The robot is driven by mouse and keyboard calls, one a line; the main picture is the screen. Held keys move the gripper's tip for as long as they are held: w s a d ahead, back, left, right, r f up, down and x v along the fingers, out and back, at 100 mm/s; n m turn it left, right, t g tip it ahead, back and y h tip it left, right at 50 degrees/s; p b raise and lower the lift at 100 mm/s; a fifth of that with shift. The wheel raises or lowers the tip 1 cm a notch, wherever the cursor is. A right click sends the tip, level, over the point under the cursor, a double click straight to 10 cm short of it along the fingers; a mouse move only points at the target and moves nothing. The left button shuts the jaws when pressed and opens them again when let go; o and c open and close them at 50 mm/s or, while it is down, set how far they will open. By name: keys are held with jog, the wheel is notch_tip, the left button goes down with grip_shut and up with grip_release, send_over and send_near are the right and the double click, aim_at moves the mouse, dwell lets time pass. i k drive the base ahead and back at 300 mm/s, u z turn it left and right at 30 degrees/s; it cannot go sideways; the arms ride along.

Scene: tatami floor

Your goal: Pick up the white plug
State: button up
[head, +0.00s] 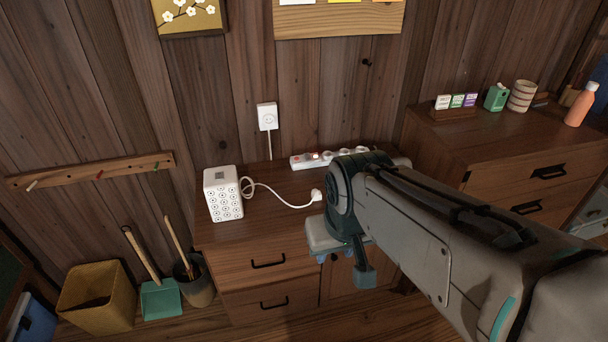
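The white plug (317,195) lies on top of the wooden cabinet (285,223), at the end of a white cord (275,193). The cord loops back to a white box-shaped device (222,193) with a patterned front. My gripper (335,256) is in front of the cabinet, lower in the picture than the plug and a little to its right. It is apart from the plug, and nothing shows held in it.
A white power strip (330,157) lies at the back of the cabinet top, partly behind my arm. A wall outlet (267,117) is above it. A higher chest (500,140) with small items stands at right. A bin (98,297) and a dustpan (160,298) are at left.

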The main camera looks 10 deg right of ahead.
aim_at(318, 196)
jog(key=z, duration=0.6)
jog(key=i, duration=1.05)
jog(key=u, duration=0.05)
